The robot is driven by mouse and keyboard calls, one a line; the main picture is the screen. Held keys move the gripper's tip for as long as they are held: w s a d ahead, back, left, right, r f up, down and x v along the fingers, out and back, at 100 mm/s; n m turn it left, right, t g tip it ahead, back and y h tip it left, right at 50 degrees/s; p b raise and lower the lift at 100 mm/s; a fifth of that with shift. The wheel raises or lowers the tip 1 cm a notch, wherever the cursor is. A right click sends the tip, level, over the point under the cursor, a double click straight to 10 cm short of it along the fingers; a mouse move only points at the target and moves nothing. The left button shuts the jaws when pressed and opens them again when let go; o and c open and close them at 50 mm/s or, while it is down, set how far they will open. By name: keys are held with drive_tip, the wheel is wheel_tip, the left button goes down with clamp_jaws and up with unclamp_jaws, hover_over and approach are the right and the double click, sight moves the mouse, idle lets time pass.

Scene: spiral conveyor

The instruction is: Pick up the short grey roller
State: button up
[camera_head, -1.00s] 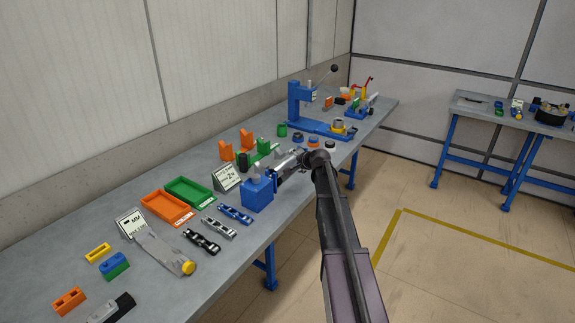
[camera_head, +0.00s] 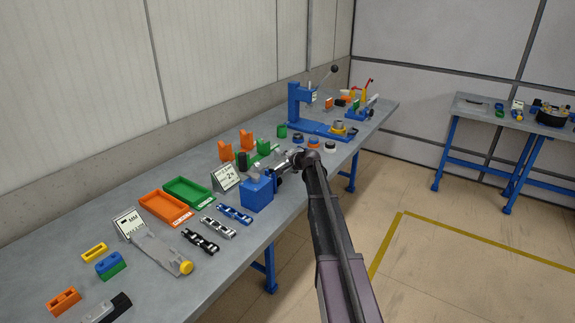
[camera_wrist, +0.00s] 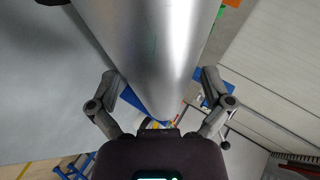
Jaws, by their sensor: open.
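A smooth grey cylinder, which looks like the short grey roller (camera_wrist: 150,40), fills the upper middle of the wrist view, very close to the camera. My gripper (camera_wrist: 160,82) is open, with one finger on each side of the cylinder; I cannot tell whether they touch it. In the head view my gripper (camera_head: 278,172) is at the blue block (camera_head: 258,193) on the bench. A small grey piece shows at the top of the block, partly hidden, and I cannot tell its full shape.
The long bench (camera_head: 110,190) stands against the wall. Orange (camera_head: 150,198) and green (camera_head: 195,182) trays, a sign (camera_head: 226,178) and several chain pieces lie left of the block. A blue press (camera_head: 305,115) stands farther back. Floor to the right is open.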

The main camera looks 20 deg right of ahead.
drive_tip(key=shift+c, duration=0.2)
drive_tip(key=c, duration=1.2)
drive_tip(key=shift+r, duration=0.15)
drive_tip(key=shift+c, duration=0.2)
wheel_tip(320, 180, up, 10)
drive_tip(key=p, duration=1)
drive_tip(key=shift+f, duration=0.2)
